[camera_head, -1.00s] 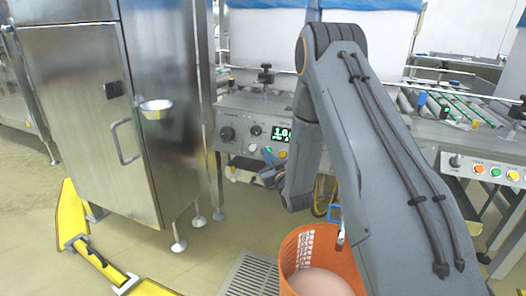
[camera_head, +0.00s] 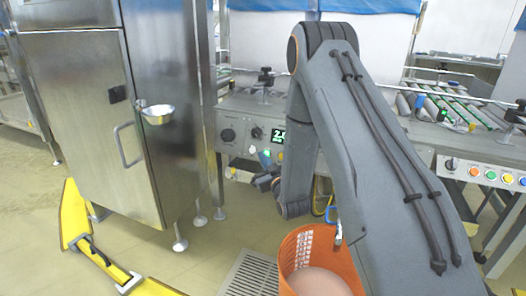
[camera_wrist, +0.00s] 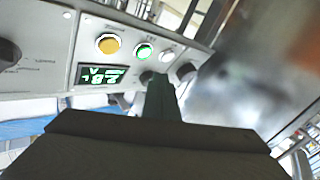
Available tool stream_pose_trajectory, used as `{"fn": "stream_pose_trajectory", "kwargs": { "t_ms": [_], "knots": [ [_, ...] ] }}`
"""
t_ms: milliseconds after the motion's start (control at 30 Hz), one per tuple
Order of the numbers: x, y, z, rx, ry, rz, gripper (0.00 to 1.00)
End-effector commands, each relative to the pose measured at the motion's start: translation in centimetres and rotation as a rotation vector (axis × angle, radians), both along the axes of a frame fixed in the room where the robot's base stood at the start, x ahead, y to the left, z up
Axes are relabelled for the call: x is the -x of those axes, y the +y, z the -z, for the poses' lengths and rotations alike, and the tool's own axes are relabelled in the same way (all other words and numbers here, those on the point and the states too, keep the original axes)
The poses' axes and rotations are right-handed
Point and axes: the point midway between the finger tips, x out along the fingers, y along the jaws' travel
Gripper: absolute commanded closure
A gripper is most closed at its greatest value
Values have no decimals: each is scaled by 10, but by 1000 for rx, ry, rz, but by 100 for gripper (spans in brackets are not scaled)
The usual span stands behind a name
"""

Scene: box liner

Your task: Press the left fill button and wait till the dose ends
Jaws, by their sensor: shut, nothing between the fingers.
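The control panel (camera_head: 240,150) on the machine's front carries a lit green display (camera_head: 279,135), which now starts with 2. In the wrist view the display (camera_wrist: 101,75) shows upside down. Near it are a yellow button (camera_wrist: 108,44), a green-lit button (camera_wrist: 144,51) and a white button (camera_wrist: 167,56) in a row. Which one is the left fill button I cannot tell for sure. My gripper (camera_wrist: 160,85) is shut and empty, its tip pointing at the panel near two dark knobs. Whether it touches anything is unclear. In the head view my arm hides part of the panel.
An orange bin (camera_head: 305,252) stands below my arm, beside a floor grate (camera_head: 250,274). A steel cabinet (camera_head: 80,100) is on the left, with a yellow floor guard (camera_head: 75,220) before it. A roller conveyor (camera_head: 450,108) lies to the right.

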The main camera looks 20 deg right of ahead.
Motion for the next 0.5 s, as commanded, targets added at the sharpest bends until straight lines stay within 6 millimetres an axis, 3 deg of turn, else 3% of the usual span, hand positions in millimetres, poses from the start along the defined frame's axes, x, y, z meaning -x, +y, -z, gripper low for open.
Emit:
{"fn": "stream_pose_trajectory", "kwargs": {
  "t_ms": [233, 500],
  "knots": [
    [17, 12, -8, -1, 1, -1, 100],
    [18, 13, -8, 0, 0, 0, 100]
  ]
}}
